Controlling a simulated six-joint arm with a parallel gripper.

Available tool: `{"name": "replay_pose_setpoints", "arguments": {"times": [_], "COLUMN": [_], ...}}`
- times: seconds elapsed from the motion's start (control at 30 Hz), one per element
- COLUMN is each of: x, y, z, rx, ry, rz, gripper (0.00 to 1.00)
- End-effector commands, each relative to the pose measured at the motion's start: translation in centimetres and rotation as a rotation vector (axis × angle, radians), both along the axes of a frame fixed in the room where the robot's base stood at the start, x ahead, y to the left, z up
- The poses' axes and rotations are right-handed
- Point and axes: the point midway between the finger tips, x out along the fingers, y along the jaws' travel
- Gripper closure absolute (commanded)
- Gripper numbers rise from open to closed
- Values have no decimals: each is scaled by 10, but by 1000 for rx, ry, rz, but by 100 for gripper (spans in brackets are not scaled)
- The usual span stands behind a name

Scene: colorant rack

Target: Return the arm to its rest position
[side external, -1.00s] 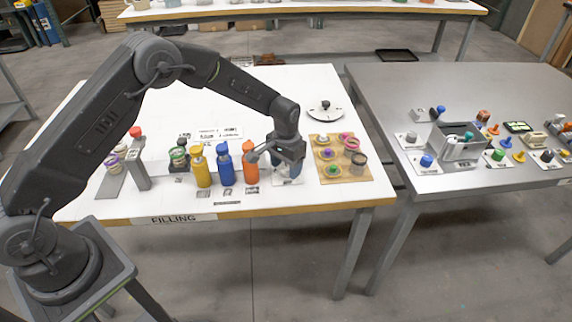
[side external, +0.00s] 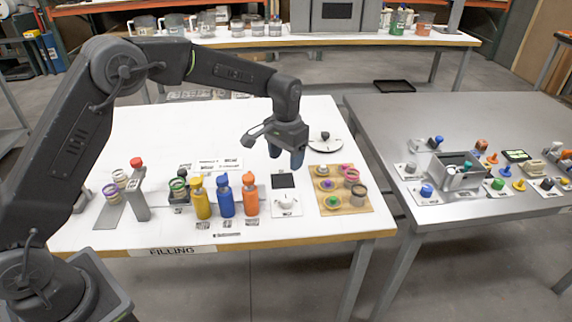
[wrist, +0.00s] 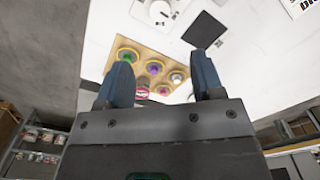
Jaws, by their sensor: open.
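My gripper (side external: 286,158) hangs above the white filling table (side external: 270,110), over its right half, with the fingers pointing down. In the wrist view my gripper (wrist: 165,85) shows two blue fingers spread apart with nothing between them. Below and beyond the fingers lies the wooden board (wrist: 150,52) with several lidded pots. In the side view this board (side external: 330,209) is to the right of and nearer than the fingers. A white device with a dark square plate (side external: 284,181) stands on the table below the fingers.
Yellow (side external: 201,199), blue (side external: 225,198) and orange (side external: 250,194) bottles stand in a row left of the device. A grey table (side external: 450,100) with small parts and a grey bin (side external: 457,172) stands to the right.

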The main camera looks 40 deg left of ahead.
Motion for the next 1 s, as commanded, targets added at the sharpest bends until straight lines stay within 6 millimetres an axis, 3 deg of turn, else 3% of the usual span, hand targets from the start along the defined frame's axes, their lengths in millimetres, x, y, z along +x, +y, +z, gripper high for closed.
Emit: {"name": "replay_pose_setpoints", "arguments": {"times": [0.3, 0.47, 0.7, 0.83, 1.0], "x": [-1, -14, -79, -124, -187], "y": [0, 4, 16, 23, 30], "z": [2, 31, 110, 141, 165], "rx": [0, -2, -9, -12, -15], "ry": [-2, -36, -149, -213, -298], "rz": [0, 5, 20, 29, 40], "gripper": [39, 39, 39, 39, 39]}}
